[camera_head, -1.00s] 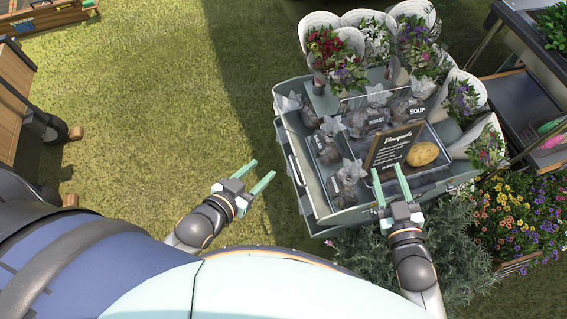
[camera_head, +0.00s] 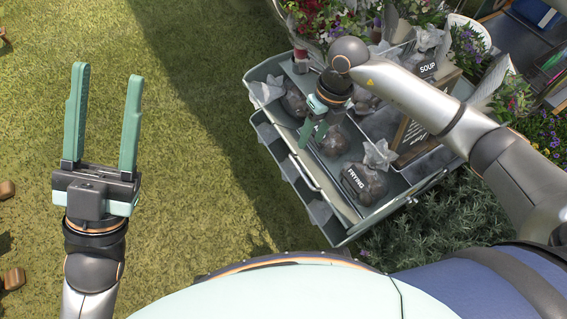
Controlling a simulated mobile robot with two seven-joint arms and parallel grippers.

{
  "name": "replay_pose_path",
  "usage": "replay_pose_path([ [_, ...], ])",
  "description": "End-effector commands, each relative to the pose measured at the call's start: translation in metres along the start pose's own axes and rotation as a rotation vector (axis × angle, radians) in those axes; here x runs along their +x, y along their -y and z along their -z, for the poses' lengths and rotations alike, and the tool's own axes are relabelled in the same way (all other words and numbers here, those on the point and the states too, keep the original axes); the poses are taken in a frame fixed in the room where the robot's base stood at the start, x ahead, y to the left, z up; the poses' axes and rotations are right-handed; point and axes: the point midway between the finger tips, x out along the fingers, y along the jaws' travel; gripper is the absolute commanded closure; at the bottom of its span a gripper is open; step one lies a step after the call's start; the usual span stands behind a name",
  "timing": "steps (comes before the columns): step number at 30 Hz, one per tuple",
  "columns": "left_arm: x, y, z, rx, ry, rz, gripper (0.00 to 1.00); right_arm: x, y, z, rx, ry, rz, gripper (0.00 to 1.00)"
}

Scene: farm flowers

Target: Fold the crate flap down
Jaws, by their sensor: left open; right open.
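The grey-green crate (camera_head: 372,218) stands right of centre with bags of potatoes in it. Its long left side carries a panel with cut-outs, which looks like the flap (camera_head: 283,163); I cannot tell exactly how it is hinged. My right gripper (camera_head: 312,136) is open and points down over the crate's left part, close to the inner side of that edge. I cannot tell whether it touches the edge. My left gripper (camera_head: 104,115) is open and empty over the grass, well left of the crate.
A bag labelled FRYING (camera_head: 363,183) lies in the near part of the crate. Leafy plants (camera_head: 450,215) border the near right side. The grass (camera_head: 190,130) left of the crate is clear.

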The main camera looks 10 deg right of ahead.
Motion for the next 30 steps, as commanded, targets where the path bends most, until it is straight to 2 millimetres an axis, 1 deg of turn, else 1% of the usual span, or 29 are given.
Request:
replay_pose_path([
  [1,-0.002,-0.001,0.001,0.002,-0.011,-0.001,0.50,0.002,0.006,-0.001,0.003,-0.002,0.025,0.55],
  [5,-0.003,-0.002,0.000,-0.002,-0.014,-0.002,0.50,0.012,0.009,0.000,0.005,-0.006,0.036,0.55],
  [8,-0.007,-0.005,-0.004,-0.010,-0.011,-0.002,0.50,0.030,0.009,0.001,0.004,-0.008,0.033,0.55],
  [15,-0.019,-0.012,-0.016,-0.036,-0.007,-0.004,0.50,0.081,0.010,0.001,0.004,-0.007,0.030,0.55],
  [18,-0.023,-0.015,-0.020,-0.049,-0.005,-0.004,0.50,0.098,0.010,0.001,0.004,-0.006,0.029,0.55],
  [21,-0.026,-0.016,-0.023,-0.058,-0.004,-0.004,0.50,0.111,0.011,0.001,0.003,-0.005,0.030,0.55],
  [25,-0.028,-0.018,-0.025,-0.065,-0.003,-0.003,0.50,0.121,0.011,0.000,0.004,-0.004,0.029,0.55],
  [30,-0.028,-0.018,-0.025,-0.068,-0.001,-0.002,0.50,0.124,0.011,0.000,0.003,-0.003,0.030,0.55],
])
